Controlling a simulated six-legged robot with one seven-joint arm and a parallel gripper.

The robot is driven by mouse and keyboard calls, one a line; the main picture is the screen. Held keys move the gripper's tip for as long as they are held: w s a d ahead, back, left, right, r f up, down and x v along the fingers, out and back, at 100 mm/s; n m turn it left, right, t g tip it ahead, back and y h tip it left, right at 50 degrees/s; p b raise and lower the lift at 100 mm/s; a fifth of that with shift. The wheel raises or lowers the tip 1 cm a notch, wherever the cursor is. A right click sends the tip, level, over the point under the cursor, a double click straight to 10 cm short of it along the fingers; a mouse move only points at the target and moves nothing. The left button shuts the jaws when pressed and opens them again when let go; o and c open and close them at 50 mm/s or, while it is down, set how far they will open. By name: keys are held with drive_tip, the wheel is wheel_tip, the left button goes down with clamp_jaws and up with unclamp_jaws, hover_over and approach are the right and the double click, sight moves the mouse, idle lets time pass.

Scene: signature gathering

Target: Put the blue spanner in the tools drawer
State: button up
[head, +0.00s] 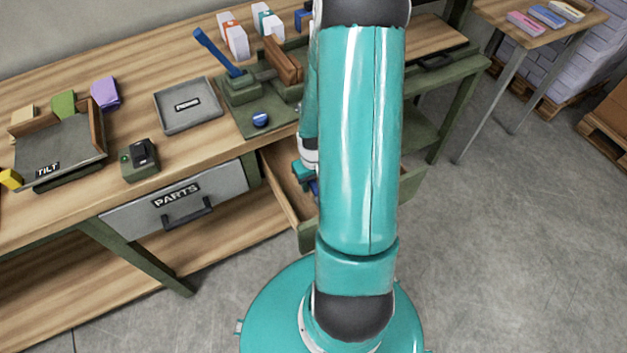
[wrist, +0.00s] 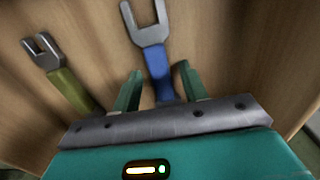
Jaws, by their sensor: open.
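The blue spanner (wrist: 155,52) has a grey open-ended head and a blue handle. In the wrist view it lies over the wooden floor of an open drawer (wrist: 215,45). My gripper (wrist: 158,84) is open, with one teal finger on each side of the blue handle; I cannot tell whether they touch it. A green-handled spanner (wrist: 68,82) lies to its left. In the head view the pulled-out drawer (head: 279,188) shows beside my arm, with my gripper (head: 304,172) inside it and a bit of blue below. My arm hides much of the drawer and its label.
A shut drawer marked PARTS (head: 172,203) is left of the open one. The workbench (head: 215,142) holds a grey tray (head: 188,105), a blue-levered device (head: 240,87), a TILT tray (head: 60,150) and a small button box (head: 140,160). Open floor (head: 500,240) lies to the right.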

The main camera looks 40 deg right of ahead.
sight(314, 184)
drive_tip(key=w+a+r+t+h, duration=0.1)
drive_tip(key=a+r, duration=0.2)
drive_tip(key=r, duration=0.7)
drive_tip(key=w+a+r, duration=0.1)
drive_tip(key=a+r, duration=0.1)
drive_tip(key=r, duration=0.8)
drive_tip(key=s+a+r+n+t+y, duration=0.1)
drive_tip(key=s+a+r+n+t, duration=0.2)
drive_tip(key=a+r, duration=1.4)
drive_tip(key=s+a+t, duration=0.1)
drive_tip(key=s, duration=0.2)
drive_tip(key=shift+s+t, duration=0.3)
drive_tip(key=shift+c, duration=0.7)
drive_tip(key=shift+d, duration=0.1)
drive_tip(key=shift+d, duration=0.15)
